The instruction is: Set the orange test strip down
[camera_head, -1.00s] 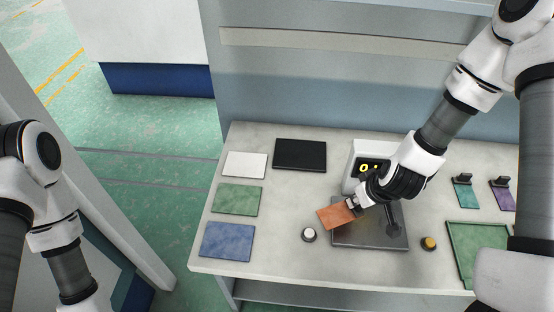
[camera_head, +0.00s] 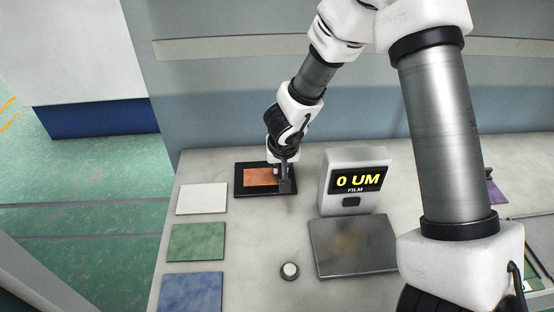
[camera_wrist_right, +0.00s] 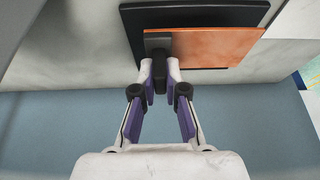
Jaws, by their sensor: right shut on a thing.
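The orange test strip (camera_head: 258,176) lies over the black mat (camera_head: 239,190) at the back of the table. My right gripper (camera_head: 284,177) is shut on the dark grip block at the strip's right end in the head view. In the right wrist view, the fingertips (camera_wrist_right: 160,76) pinch that block (camera_wrist_right: 158,42), and the orange strip (camera_wrist_right: 215,47) covers part of the black mat (camera_wrist_right: 190,17). I cannot tell whether the strip touches the mat or hangs just above it. My left gripper is out of view.
White (camera_head: 202,199), green (camera_head: 197,242) and blue (camera_head: 191,292) mats line the table's left side. A gauge reading "0 UM FILM" (camera_head: 355,181) stands right of the gripper, behind a bare grey plate (camera_head: 352,246). A white-topped knob (camera_head: 289,270) sits in front.

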